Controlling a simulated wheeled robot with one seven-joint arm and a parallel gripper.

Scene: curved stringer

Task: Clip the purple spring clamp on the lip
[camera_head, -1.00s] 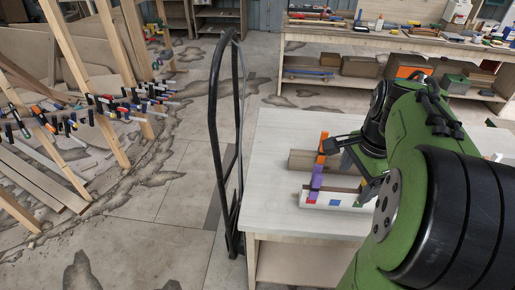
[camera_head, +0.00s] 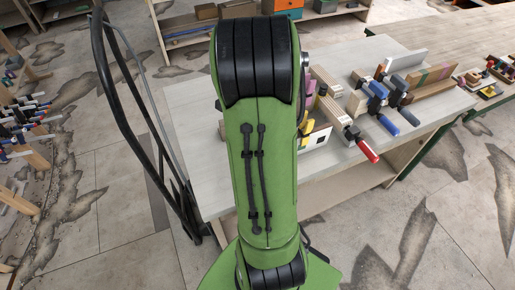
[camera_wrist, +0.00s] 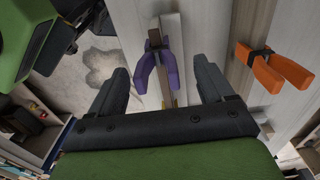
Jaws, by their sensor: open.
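In the wrist view the purple spring clamp (camera_wrist: 172,68) stands between the two dark fingers of my gripper (camera_wrist: 160,66), its handles spread towards the palm. The fingers are wide apart, with visible space on both sides of the clamp. The clamp's dark jaw end sits at a narrow wooden edge (camera_wrist: 182,98); I cannot tell whether it grips that edge. An orange spring clamp (camera_wrist: 270,69) sits to the right of my gripper. In the head view my arm hides my gripper and most of the clamp area. I cannot pick out the lip for certain.
The pale worktable (camera_head: 195,112) has free room left of my arm. To the right are wooden pieces held by blue-handled clamps (camera_head: 387,122) and a red-handled clamp (camera_head: 366,150). A black upright frame (camera_head: 128,85) stands by the table's left edge.

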